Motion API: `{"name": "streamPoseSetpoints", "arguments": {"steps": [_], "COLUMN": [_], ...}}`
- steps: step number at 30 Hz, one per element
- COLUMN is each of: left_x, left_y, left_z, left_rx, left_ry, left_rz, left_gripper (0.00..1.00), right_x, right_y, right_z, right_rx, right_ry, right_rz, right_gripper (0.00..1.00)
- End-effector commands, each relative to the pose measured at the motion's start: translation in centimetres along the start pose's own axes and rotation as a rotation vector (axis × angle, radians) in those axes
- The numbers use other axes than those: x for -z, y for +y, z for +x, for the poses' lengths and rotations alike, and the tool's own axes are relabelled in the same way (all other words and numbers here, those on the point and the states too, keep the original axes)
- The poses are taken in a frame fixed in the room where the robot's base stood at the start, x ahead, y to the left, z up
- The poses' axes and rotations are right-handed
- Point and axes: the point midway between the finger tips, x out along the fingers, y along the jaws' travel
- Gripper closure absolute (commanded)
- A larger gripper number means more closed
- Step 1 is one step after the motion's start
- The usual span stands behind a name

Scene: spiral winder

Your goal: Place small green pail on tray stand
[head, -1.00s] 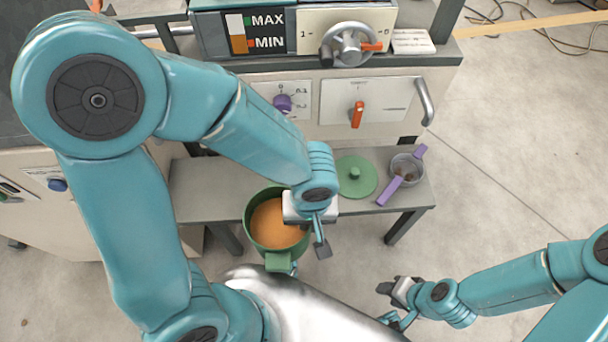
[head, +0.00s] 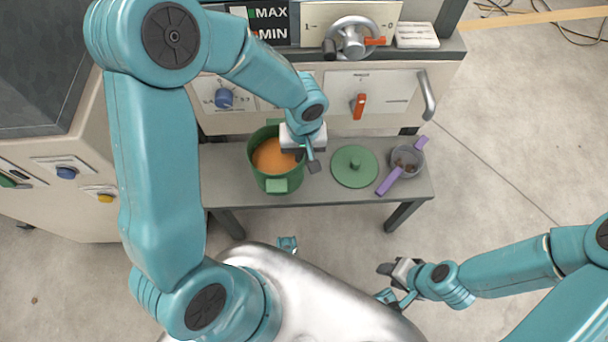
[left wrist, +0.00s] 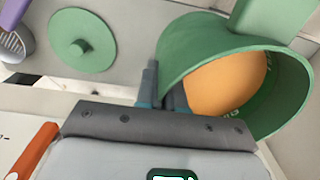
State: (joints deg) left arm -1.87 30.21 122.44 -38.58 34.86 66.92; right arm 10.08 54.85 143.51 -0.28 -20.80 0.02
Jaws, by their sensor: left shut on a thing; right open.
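The small green pail (head: 276,185), with orange contents, is over the left part of the grey tray stand (head: 225,182) in the head view. I cannot tell whether its base touches the stand. My left gripper (head: 306,159) is shut on the pail's right-hand rim. The left wrist view shows the pail (left wrist: 205,42) tilted in the picture, its wall between the finger pads (left wrist: 162,90). My right gripper (head: 383,283) is open and empty, in front of the stand and to its right.
A round green lid (head: 345,177) lies on the stand, right of the pail. A grey cup (head: 413,158) with a purple-handled tool (head: 391,180) stands at the right end. The machine panel (head: 338,112) rises behind. Clear floor lies to the right.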

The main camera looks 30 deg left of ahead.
Motion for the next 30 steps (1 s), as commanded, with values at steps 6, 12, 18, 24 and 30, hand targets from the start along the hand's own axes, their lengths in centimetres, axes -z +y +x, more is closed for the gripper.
{"name": "streamPoseSetpoints", "arguments": {"steps": [6, 12, 18, 24, 30], "left_x": [3.3, 4.3, 4.3, 4.2, 4.2], "left_y": [0.1, 0.1, 0.1, 0.1, 0.2], "left_z": [-0.1, 1.1, 2.0, 3.5, 6.7], "left_rx": [0.000, 0.002, 0.000, 0.002, 0.002], "left_ry": [0.001, -0.001, 0.001, -0.001, -0.001], "left_rz": [-0.002, 0.001, 0.000, 0.000, 0.001], "left_gripper": [1.00, 1.00, 1.00, 1.00, 1.00], "right_x": [0.0, 0.0, 0.0, 0.0, 0.0], "right_y": [-0.1, 0.0, 0.1, 0.3, 0.6], "right_z": [-0.3, 0.1, 0.3, 0.8, 1.8], "right_rx": [0.000, 0.000, 0.000, 0.000, 0.000], "right_ry": [0.000, 0.000, 0.000, 0.000, 0.000], "right_rz": [0.000, 0.000, 0.000, 0.000, 0.000], "right_gripper": [0.57, 0.57, 0.57, 0.57, 0.57]}}
